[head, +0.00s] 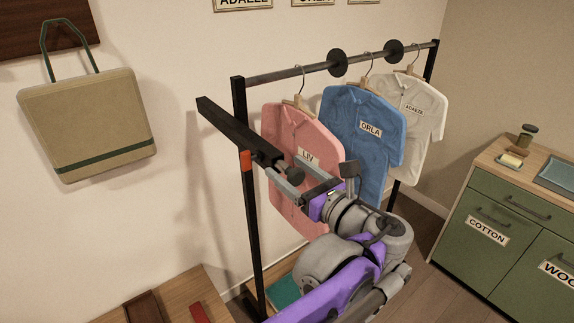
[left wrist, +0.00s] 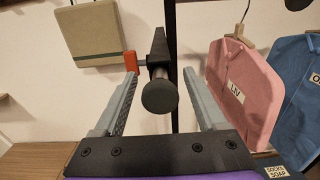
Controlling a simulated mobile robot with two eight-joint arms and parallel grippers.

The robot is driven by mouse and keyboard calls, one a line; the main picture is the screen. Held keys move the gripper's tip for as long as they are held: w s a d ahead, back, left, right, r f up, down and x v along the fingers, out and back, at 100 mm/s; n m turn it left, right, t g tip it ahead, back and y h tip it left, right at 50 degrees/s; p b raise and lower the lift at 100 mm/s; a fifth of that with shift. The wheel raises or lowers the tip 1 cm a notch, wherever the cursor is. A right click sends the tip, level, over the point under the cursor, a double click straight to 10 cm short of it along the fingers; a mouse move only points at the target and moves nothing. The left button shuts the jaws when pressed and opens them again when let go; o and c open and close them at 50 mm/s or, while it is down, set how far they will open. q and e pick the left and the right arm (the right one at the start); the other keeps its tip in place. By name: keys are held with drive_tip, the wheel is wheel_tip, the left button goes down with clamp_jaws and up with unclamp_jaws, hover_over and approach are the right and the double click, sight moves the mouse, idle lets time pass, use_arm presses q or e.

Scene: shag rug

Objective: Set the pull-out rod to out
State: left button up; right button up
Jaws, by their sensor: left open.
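The pull-out rod is a dark square bar (head: 226,124) at the left end of the black clothes rack, with a round dark knob (head: 292,174) at its near end. An orange-red piece (head: 245,161) sits beside the bar. My left gripper (head: 300,174) is open, its two grey fingers on either side of the knob. In the left wrist view the knob (left wrist: 160,94) shows between the fingers, with gaps on both sides and the dark bar (left wrist: 158,48) behind it. How far the rod stands out is hard to tell. My right gripper is not in view.
A pink shirt (head: 286,135) tagged LIV hangs close to my left gripper. A blue shirt (head: 368,150) and a white shirt (head: 418,100) hang farther along. A beige bag (head: 88,122) hangs on the left wall. A green cabinet (head: 488,225) stands at the right.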

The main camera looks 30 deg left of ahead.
use_arm(q)
drive_tip(key=shift+w+a, duration=0.25)
drive_tip(key=shift+a, duration=0.35)
clamp_jaws()
idle(1.1)
